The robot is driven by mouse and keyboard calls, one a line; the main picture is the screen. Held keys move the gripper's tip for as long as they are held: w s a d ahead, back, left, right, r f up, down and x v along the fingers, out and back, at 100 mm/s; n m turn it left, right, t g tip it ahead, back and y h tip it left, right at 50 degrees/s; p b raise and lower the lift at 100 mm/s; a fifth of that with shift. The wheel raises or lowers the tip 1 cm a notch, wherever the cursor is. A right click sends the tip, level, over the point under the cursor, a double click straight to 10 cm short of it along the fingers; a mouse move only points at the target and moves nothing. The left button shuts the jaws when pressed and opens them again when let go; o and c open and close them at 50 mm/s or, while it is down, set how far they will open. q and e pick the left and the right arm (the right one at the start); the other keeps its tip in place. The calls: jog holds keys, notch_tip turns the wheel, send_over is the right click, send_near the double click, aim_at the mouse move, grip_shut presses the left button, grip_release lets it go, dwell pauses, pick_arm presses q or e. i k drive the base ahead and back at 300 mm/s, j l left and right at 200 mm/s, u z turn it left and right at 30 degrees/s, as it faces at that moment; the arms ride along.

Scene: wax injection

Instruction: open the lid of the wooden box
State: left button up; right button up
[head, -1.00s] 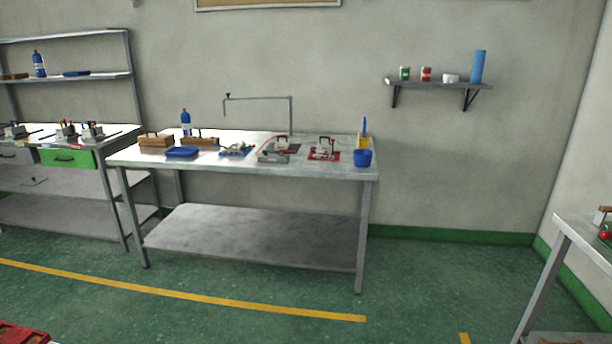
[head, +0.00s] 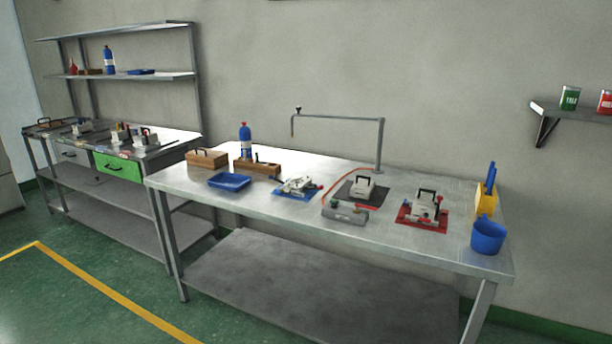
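A wooden box (head: 207,159) with a dark handle on top stands at the left end of the metal table (head: 400,232); it looks closed. Beside it to the right is a second wooden block or box (head: 257,169) with small items standing up from it. Neither of my grippers is in view.
On the table are a blue tray (head: 229,182), a blue bottle (head: 245,140), a blue mat (head: 297,189), a grey device (head: 345,213), a red mat (head: 422,214) and a blue cup (head: 488,236). A bench with a green drawer (head: 119,167) stands left. Green floor (head: 95,260) is open in front.

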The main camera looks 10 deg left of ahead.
aim_at(213, 157)
jog(key=i+j+u, duration=0.25)
jog(key=i+u, duration=0.2)
jog(key=i, duration=0.25)
jog(key=i+u, duration=0.45)
jog(key=i, duration=0.3)
jog(key=i+z, duration=0.15)
jog(key=z, duration=0.55)
